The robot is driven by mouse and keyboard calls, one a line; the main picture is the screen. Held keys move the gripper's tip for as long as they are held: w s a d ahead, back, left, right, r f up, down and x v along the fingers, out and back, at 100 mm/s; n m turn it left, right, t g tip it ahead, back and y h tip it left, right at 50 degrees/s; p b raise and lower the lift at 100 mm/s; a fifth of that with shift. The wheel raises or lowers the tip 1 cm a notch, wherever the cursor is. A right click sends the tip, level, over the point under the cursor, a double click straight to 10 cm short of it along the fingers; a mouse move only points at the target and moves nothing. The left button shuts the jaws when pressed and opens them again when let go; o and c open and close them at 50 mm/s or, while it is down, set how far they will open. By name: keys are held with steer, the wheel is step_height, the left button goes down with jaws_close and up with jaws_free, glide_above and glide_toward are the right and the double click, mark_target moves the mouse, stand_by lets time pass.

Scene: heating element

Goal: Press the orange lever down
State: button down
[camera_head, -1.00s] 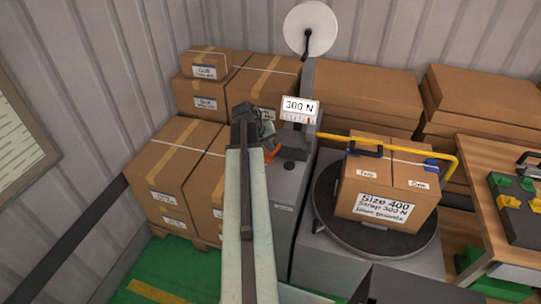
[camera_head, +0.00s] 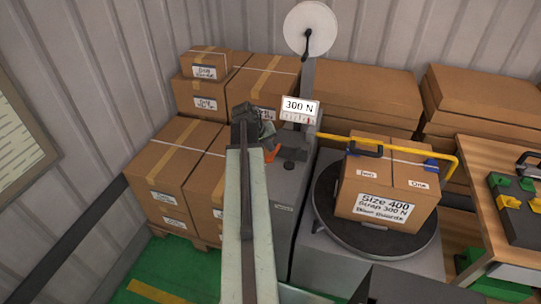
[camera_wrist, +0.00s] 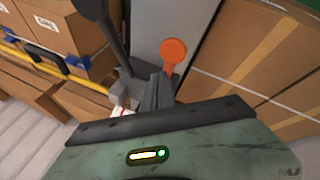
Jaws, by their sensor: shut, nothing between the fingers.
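The orange lever (camera_wrist: 173,52) shows in the wrist view as a round orange paddle on a short stem against the grey machine face, just beyond my gripper's fingertips. In the head view a small part of the orange lever (camera_head: 271,155) shows to the right of my gripper (camera_head: 256,122); the rest is hidden behind my gripper and arm. In the wrist view my gripper (camera_wrist: 158,88) is shut, with nothing between the fingers. Its tips lie just below the paddle in the picture; I cannot tell whether they touch it.
The grey machine (camera_head: 285,205) carries a 300 N gauge (camera_head: 300,109) and a white reel (camera_head: 311,29). A strapped box (camera_head: 377,210) sits on the round turntable (camera_head: 328,215) to the right, by a yellow bar (camera_head: 450,160). Boxes (camera_head: 170,175) crowd the left side.

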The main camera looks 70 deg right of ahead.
mark_target(268, 158)
steer(key=shift+a+f+b, duration=0.15)
steer(key=shift+f+b, duration=0.25)
steer(key=shift+a+f+b, duration=0.25)
steer(key=shift+f+b, duration=0.5)
steer(key=shift+a+f+b, duration=0.25)
steer(key=shift+f+b, duration=0.45)
steer(key=shift+f, duration=0.05)
steer(key=shift+a+f+b, duration=0.25)
steer(key=shift+f+b, duration=0.5)
stand_by(2.1)
stand_by(0.5)
steer(key=shift+d+r+p, duration=0.25)
steer(key=shift+r+p, duration=0.65)
steer(key=shift+d+r+p, duration=0.25)
steer(key=shift+r+p, duration=0.65)
steer(key=shift+r, duration=0.05)
steer(key=shift+d+r+p, duration=0.25)
steer(key=shift+r+p, duration=0.65)
steer(key=r+p, duration=0.1)
steer(key=d+r+p, duration=0.1)
steer(key=r+p, duration=0.2)
steer(key=shift+d+r+p, duration=0.35)
